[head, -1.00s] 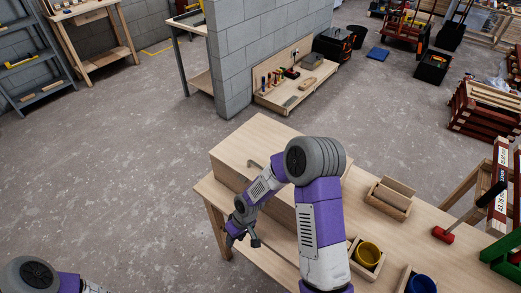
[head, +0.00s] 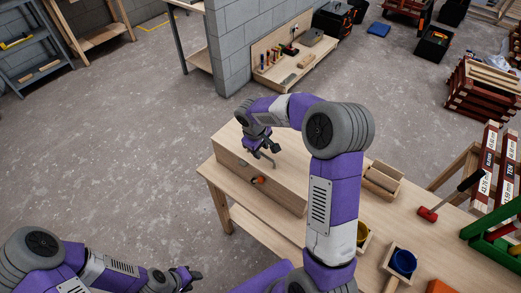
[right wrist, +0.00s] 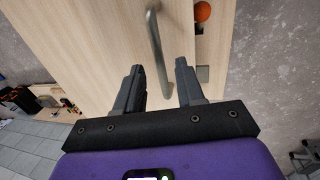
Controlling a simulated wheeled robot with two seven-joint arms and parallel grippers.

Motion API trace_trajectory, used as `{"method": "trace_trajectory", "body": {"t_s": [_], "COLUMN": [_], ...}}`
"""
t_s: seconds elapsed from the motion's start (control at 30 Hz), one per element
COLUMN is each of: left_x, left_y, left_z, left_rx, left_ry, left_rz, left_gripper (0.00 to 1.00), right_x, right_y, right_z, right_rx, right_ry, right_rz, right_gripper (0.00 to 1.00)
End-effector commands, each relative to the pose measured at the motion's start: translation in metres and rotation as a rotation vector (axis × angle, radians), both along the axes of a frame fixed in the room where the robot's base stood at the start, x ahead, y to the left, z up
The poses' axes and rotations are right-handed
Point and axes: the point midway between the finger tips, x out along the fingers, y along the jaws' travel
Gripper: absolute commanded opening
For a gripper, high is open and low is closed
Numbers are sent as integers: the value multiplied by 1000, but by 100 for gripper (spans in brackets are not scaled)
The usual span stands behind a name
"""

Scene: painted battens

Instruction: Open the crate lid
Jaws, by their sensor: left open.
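The long pale wooden crate (head: 285,192) stands on the workbench with its flat lid (head: 230,136) lying closed. A grey bar handle (head: 268,158) rises from the lid; it also shows in the right wrist view (right wrist: 154,40). An orange knob (head: 258,180) sits on the crate's front face. My right gripper (head: 270,148) is over the lid at the handle. In the right wrist view its fingers (right wrist: 158,72) are apart, with the handle's near end between them; I cannot tell whether they touch it. My left gripper (head: 188,278) is open and empty, low at the left, away from the crate.
A green rack stands at the right edge. The floor left of the bench is clear.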

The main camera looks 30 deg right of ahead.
Motion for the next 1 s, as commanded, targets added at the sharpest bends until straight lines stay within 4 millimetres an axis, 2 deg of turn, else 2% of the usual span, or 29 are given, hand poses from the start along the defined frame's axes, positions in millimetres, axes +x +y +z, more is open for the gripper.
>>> {"method": "trace_trajectory", "body": {"t_s": [0.1, 0.4, 0.6, 0.67, 1.0], "left_x": [0, 0, 0, 0, 0], "left_y": [0, 0, 0, 0, 0], "left_z": [0, 0, 0, 0, 0], "left_rx": [0, 0, 0, 0, 0], "left_ry": [0, 0, 0, 0, 0], "left_rz": [0, 0, 0, 0, 0], "left_gripper": [43, 43, 43, 43, 43], "right_x": [0, 1, 1, 1, 1], "right_y": [-2, -2, -2, -2, -2], "right_z": [-9, -11, -11, -11, -11], "right_rx": [0, 0, 1, 1, 1], "right_ry": [1, -1, 0, 0, 0], "right_rz": [1, 1, 1, 1, 1], "right_gripper": [38, 38, 7, 0, 0]}}
